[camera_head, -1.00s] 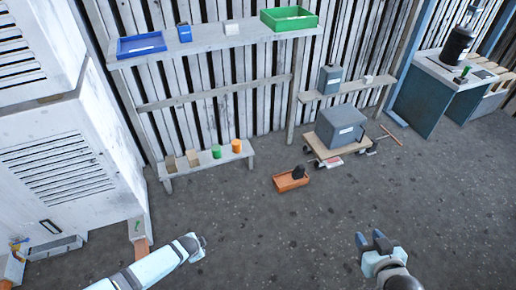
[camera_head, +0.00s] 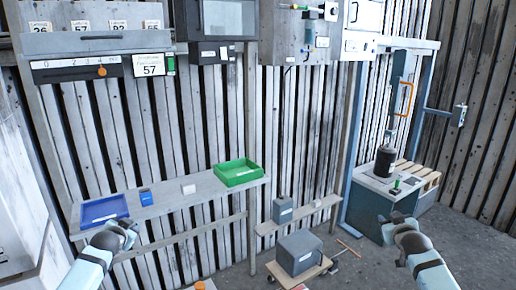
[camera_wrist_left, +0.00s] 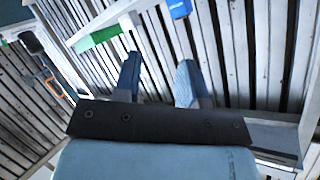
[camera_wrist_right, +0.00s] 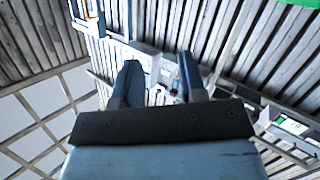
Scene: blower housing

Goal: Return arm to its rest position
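My left gripper (camera_head: 127,228) is raised at the lower left of the head view, in front of the shelf by the blue tray. In the left wrist view its two fingers (camera_wrist_left: 158,68) stand apart with nothing between them. My right gripper (camera_head: 391,222) is raised at the lower right, in front of the workbench in the picture. In the right wrist view its fingers (camera_wrist_right: 158,70) are also apart and empty. Both forearms come up from the bottom edge.
A shelf (camera_head: 170,212) along the slatted wall carries a blue tray (camera_head: 104,210) and a green tray (camera_head: 238,172). A grey box (camera_head: 299,252) sits on a low cart. A workbench (camera_head: 374,203) holds a black cylinder (camera_head: 385,163). Panels hang above.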

